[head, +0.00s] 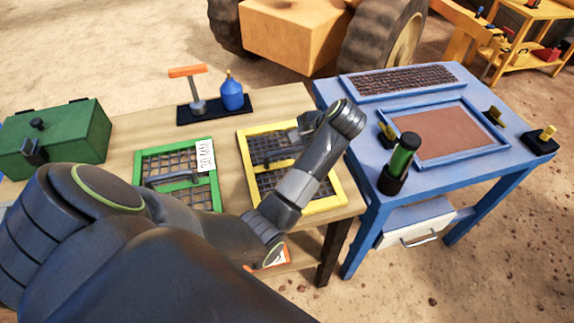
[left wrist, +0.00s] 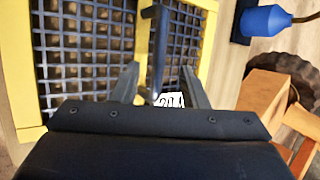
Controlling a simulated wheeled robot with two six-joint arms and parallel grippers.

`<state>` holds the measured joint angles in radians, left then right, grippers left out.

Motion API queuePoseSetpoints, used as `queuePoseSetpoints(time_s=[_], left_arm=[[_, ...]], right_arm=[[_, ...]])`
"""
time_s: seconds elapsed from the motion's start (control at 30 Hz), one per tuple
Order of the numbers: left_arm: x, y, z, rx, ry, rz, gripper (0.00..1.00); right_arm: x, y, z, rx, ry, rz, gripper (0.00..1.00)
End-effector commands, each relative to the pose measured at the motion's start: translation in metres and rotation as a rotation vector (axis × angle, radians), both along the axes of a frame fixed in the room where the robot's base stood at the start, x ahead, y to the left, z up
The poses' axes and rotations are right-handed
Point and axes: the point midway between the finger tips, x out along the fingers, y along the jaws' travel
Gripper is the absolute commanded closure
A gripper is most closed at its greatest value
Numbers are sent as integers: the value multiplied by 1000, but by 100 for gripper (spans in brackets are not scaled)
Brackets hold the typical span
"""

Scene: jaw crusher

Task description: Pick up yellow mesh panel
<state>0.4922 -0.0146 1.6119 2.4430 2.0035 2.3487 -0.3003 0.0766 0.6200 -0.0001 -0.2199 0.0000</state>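The yellow mesh panel (head: 322,204) lies on the wooden table, partly covered by my left arm. It has a yellow frame, dark mesh and a dark bar handle. In the left wrist view the panel (left wrist: 16,70) fills the left and middle, and its handle (left wrist: 158,45) runs between the fingers. My left gripper (left wrist: 160,85) is open, with one finger on each side of the handle and visible gaps. In the head view the left gripper (head: 272,154) is low over the panel's middle. A white label with dark marks is partly hidden near the fingers. My right gripper is not in view.
A green mesh panel (head: 208,199) with a white tag lies left of the yellow one. Behind stand a blue bottle (head: 232,95) and an orange-handled tool (head: 190,72) on a dark base. A green box (head: 62,140) is far left. A blue table (head: 480,166) stands right.

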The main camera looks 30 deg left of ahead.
Motion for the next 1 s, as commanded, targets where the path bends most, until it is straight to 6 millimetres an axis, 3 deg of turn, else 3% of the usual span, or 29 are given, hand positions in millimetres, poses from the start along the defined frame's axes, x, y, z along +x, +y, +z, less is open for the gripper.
queuePoseSetpoints(time_s=[0.23, 0.53, 0.83, 1.0], left_arm=[[1, 20, -28, 3, 2, 0, 60], [1, 22, -32, 1, 0, 1, 62], [1, 21, -32, 1, 0, 1, 100], [1, 21, -32, 1, 0, 1, 100]], right_arm=[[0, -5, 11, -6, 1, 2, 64], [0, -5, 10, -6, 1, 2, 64], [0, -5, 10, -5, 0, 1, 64], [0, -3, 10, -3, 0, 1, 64]])
